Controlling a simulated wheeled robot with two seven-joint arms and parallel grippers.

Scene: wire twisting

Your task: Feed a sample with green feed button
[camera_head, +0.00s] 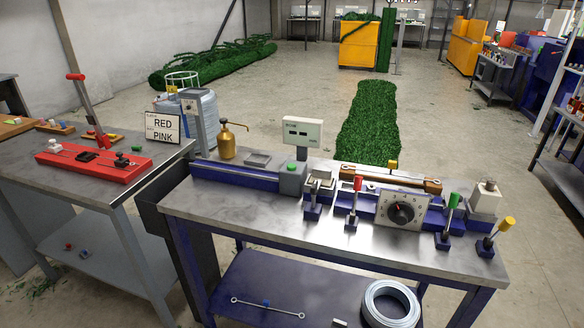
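A small green button (292,163) sits on top of a grey box (292,180) at the right end of a long blue rail (235,179) on the middle workbench. A lever with a green handle (453,202) stands near the right end of the same bench. A lever with a red handle (357,184) and one with a yellow handle (506,224) stand on this bench too. I cannot make out a wire sample in the machine. Neither of my grippers is in view.
The steel bench (250,218) also carries a dial panel (401,209), a display (301,131) and a brass oil can (229,141). A left bench (60,190) holds a red fixture (95,165). A wire coil (390,303) lies on the lower shelf.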

